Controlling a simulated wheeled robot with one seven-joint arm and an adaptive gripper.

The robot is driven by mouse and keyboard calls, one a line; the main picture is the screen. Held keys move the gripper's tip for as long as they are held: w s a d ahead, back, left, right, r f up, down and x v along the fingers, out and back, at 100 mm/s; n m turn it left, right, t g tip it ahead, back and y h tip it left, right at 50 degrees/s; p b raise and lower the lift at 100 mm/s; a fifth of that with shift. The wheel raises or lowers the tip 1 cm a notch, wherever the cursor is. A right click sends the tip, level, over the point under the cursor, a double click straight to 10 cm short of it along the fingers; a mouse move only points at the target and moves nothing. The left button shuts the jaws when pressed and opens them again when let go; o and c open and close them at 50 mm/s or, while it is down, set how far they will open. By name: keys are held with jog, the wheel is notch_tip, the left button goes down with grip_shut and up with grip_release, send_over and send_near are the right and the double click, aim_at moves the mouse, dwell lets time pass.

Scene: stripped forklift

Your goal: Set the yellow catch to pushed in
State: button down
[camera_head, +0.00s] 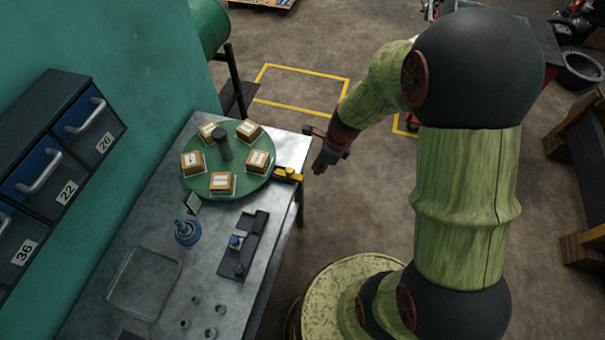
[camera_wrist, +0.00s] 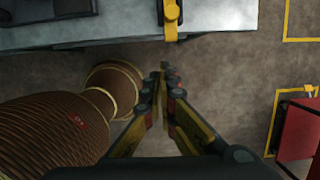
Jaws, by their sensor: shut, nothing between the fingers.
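The yellow catch (camera_head: 287,173) sits at the right edge of the metal table, beside the round green turntable (camera_head: 238,190). In the wrist view the yellow catch (camera_wrist: 171,18) shows at the top, on the table's edge, with a dark part on it. My gripper (camera_head: 320,170) is to the right of the catch, off the table's edge and apart from it. In the wrist view my gripper (camera_wrist: 163,72) is shut and empty, its tips pointing toward the catch with a gap between. How far in the catch stands, I cannot tell.
Several labelled boxes and a dark post stand on the turntable. A black fixture (camera_head: 243,245), a blue knob (camera_head: 187,232) and a clear tray (camera_head: 143,283) are on the metal table (camera_head: 200,270). Drawers (camera_head: 60,150) stand at left. Open floor lies right of the table.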

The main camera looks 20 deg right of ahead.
jog(key=shift+w+d+m, duration=0.15)
jog(key=shift+w+m, duration=0.05)
jog(key=shift+m, duration=0.8)
jog(key=b, duration=0.2)
send_near(298, 180)
jog(key=x, duration=0.3)
jog(key=d+x, duration=0.1)
jog(key=x, duration=0.1)
jog(key=shift+s+a+f, duration=0.2)
jog(key=shift+a+f, duration=0.05)
jog(key=shift+w+a, duration=0.25)
jog(key=shift+w, duration=0.05)
jog(key=shift+a, duration=0.1)
